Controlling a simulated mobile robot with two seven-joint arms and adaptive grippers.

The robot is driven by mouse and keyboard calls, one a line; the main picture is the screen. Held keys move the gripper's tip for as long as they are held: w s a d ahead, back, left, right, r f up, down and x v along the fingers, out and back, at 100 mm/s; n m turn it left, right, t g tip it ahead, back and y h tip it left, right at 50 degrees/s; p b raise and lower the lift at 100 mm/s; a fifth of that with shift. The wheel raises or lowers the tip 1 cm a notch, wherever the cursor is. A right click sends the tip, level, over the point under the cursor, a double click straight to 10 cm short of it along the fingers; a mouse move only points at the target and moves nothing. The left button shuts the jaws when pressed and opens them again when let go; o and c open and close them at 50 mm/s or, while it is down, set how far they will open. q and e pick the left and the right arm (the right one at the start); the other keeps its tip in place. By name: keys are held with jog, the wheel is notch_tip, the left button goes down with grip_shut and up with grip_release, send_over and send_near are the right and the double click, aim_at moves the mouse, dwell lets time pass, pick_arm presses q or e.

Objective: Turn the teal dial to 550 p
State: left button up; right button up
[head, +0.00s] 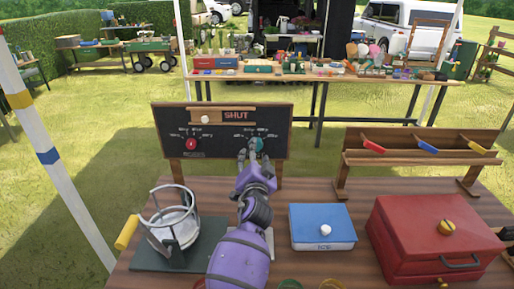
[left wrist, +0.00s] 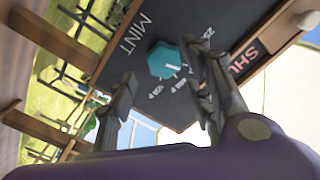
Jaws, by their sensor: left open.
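The teal dial (head: 257,144) is on the right half of a dark upright board (head: 222,117). My right gripper is not in view.
A red dial (head: 191,144) and a SHUT slider with a white knob (head: 205,119) share the board. On the table are a wire-framed container (head: 172,222), a blue-lidded box (head: 318,222) and a red chest (head: 420,243). A wooden rack (head: 420,158) stands right of the board.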

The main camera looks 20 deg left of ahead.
pick_arm(q)
jog(key=x, duration=0.4)
jog(key=shift+w+f, duration=0.1)
jog(key=shift+w, duration=0.1)
jog(key=c, duration=1)
